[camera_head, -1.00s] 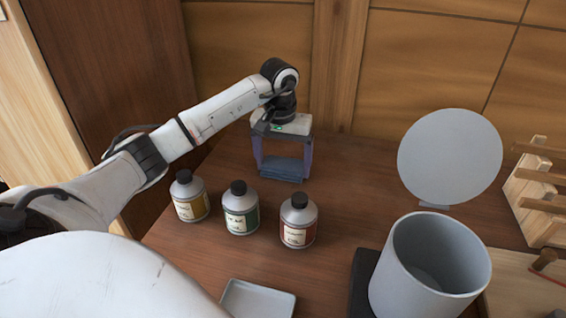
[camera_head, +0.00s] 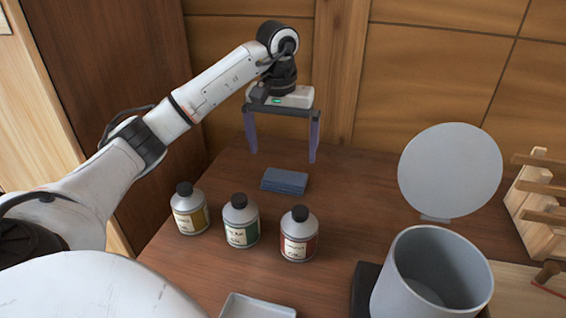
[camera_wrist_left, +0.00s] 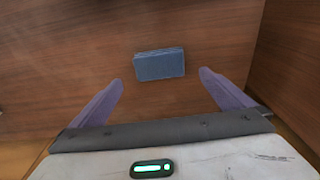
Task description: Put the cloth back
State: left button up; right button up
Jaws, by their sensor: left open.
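The cloth (camera_head: 285,181) is a folded blue-grey rectangle lying flat on the brown wooden table, behind the row of bottles. It also shows in the left wrist view (camera_wrist_left: 160,65), past the fingertips and between their lines. My left gripper (camera_head: 282,158) is open and empty, with its two purple fingers spread wide. It hangs above and behind the cloth, apart from it. In the left wrist view both fingers (camera_wrist_left: 160,80) show with nothing between them. My right gripper is in neither view.
Three capped bottles, yellow-labelled (camera_head: 190,212), green-labelled (camera_head: 240,222) and red-labelled (camera_head: 299,238), stand in front of the cloth. A white tray (camera_head: 262,307) lies nearer. A grey pot (camera_head: 420,290), a round grey disc (camera_head: 449,170) and a wooden rack (camera_head: 532,205) stand right. The table right of the cloth is clear.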

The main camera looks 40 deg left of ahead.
pick_arm(q)
notch_tip(320, 180, up, 2)
jog(key=shift+s+r, duration=0.15)
jog(key=shift+r, duration=0.05)
jog(key=shift+d, duration=0.1)
dwell(1.0)
jog(key=shift+w+d, duration=0.65)
jog(key=shift+d, duration=0.1)
dwell(0.3)
